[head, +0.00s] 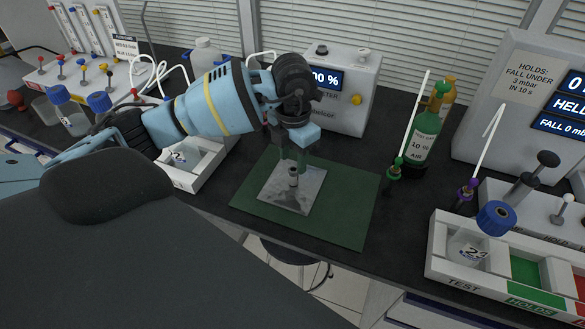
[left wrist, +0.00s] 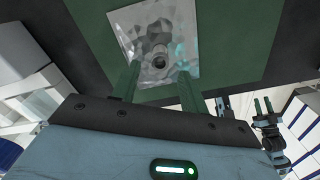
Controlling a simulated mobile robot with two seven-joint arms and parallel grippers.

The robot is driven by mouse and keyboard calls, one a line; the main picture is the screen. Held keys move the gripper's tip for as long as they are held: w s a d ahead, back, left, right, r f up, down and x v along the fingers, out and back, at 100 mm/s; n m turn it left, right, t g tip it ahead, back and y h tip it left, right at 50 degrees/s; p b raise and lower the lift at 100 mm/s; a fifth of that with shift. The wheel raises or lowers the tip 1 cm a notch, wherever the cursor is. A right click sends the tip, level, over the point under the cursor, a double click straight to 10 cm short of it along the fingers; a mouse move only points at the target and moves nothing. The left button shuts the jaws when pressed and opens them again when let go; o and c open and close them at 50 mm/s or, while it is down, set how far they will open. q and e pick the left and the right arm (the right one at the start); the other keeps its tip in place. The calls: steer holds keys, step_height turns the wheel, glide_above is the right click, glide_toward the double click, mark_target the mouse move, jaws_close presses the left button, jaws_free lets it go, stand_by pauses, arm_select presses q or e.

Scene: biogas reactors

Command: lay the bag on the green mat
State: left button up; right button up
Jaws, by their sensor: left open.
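The bag (head: 307,193) is a flat, silvery, crinkled square with a short grey fitting standing up from its middle. It lies on the green mat (head: 345,215), inside the mat's edges. My left gripper (head: 292,157) is above the bag, pointing down, open with nothing between its fingers. In the left wrist view the bag (left wrist: 182,28) lies beyond the two green fingers (left wrist: 159,72), with the fitting's round top between them. Any contact of the fingers with the fitting cannot be told. My right gripper (left wrist: 263,104) shows small in the left wrist view, fingers apart and empty.
A meter box (head: 340,95) stands behind the mat. A green bottle (head: 424,138) and a capped stick (head: 394,172) are to its right. A sorting tray (head: 437,250) is at the front right, and another tray (head: 203,172) is left. The mat around the bag is clear.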

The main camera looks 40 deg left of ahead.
arm_select(q)
step_height(320, 180, up, 6)
steer(key=shift+r, duration=0.2)
